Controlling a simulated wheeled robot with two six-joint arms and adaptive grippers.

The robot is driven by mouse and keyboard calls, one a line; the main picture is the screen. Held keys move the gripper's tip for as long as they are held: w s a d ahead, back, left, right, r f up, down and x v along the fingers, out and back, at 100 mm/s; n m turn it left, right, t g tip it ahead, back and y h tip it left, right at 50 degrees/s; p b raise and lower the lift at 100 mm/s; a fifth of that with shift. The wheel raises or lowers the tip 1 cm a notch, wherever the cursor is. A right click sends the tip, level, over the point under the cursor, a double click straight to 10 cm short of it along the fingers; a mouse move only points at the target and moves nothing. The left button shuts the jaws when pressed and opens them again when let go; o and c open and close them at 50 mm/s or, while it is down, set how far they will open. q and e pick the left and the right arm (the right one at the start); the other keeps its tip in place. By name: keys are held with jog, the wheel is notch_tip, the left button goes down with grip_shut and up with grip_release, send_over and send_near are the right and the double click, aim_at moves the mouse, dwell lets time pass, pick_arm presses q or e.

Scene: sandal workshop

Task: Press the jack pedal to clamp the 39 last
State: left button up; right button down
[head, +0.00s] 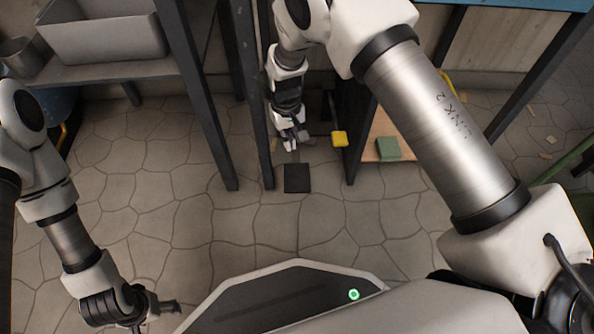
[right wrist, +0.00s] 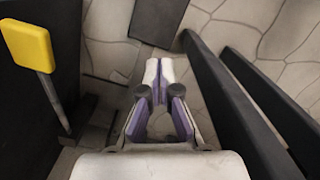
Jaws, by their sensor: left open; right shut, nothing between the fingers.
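A flat black square pad (head: 297,178), seemingly the jack pedal, is low near the floor between dark frame legs. It also shows at the top of the right wrist view (right wrist: 158,20). A yellow pad (head: 339,138) on a dark rod is to its upper right; in the right wrist view this yellow pad (right wrist: 27,45) is at the left. My right gripper (head: 294,143) points down, shut and empty, just behind the black pad in the picture and apart from it. Its closed fingertips (right wrist: 158,70) also show in the right wrist view. My left gripper (head: 165,307) is open and empty at the lower left. No last is visible.
Dark upright legs (head: 257,120) stand close to my right gripper on both sides. A green block (head: 388,148) lies on a wooden board to the right. A grey bin (head: 102,35) sits on a shelf at the upper left. The stone floor (head: 170,200) is clear at the middle left.

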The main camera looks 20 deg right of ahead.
notch_tip(320, 180, up, 4)
jog(key=shift+w+f, duration=0.15)
jog(key=shift+f, duration=0.05)
dwell(0.4)
